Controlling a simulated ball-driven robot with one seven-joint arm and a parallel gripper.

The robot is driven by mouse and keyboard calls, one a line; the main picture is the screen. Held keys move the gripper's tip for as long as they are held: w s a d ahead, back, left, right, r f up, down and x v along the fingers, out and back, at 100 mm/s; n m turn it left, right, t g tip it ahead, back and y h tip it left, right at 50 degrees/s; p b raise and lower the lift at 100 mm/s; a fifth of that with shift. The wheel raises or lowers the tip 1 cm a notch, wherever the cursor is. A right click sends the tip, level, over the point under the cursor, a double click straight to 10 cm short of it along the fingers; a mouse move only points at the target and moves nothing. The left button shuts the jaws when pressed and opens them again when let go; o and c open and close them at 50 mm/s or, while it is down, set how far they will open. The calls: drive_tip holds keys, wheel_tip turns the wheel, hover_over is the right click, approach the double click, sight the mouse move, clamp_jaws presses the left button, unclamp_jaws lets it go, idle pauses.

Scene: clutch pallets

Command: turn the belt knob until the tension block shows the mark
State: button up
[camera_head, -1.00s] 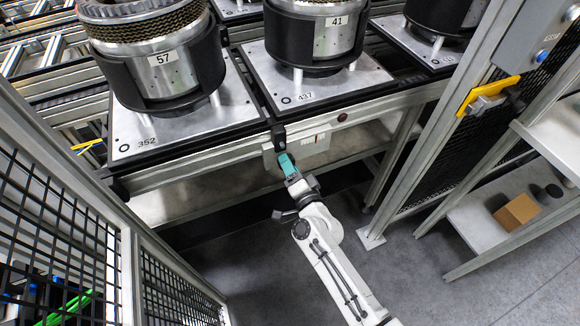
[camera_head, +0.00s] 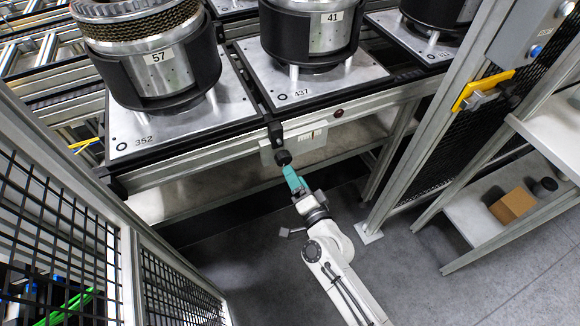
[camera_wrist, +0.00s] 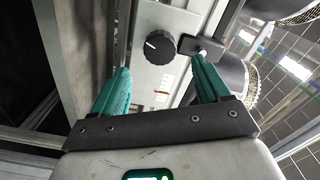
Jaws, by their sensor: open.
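The belt knob (camera_wrist: 160,47) is a round black knob with a white pointer line, on a pale plate in the wrist view. In the head view the knob (camera_head: 283,157) sits on the pale box under the conveyor edge. My gripper (camera_wrist: 162,80) has two teal fingers, apart and empty. The knob shows beyond the gap between the fingertips, not between them. In the head view my gripper (camera_head: 290,172) is just below and in front of the knob.
A mesh fence (camera_head: 60,215) stands at left. A post (camera_head: 420,130) and a shelf with a cardboard box (camera_head: 513,205) stand at right. The grey floor between is clear.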

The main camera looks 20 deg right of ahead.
drive_tip(key=shift+s, duration=2.35)
drive_tip(key=s+a+f+n+g+y, duration=0.2)
drive_tip(key=s+n+g+y, duration=0.2)
drive_tip(key=s+n+g, duration=0.5)
drive_tip(key=s+d+r+n+g+h, duration=0.1)
drive_tip(key=s+d+g, duration=0.3)
drive_tip(key=s, duration=0.5)
drive_tip(key=s+d+r+n+g+h, duration=0.1)
drive_tip(key=s+d+n+g+h, duration=0.1)
drive_tip(key=s, duration=0.7)
drive_tip(key=d+g+h, duration=0.1)
drive_tip(key=d+g, duration=0.1)
drive_tip(key=d, duration=0.1)
drive_tip(key=shift+d+n, duration=0.3)
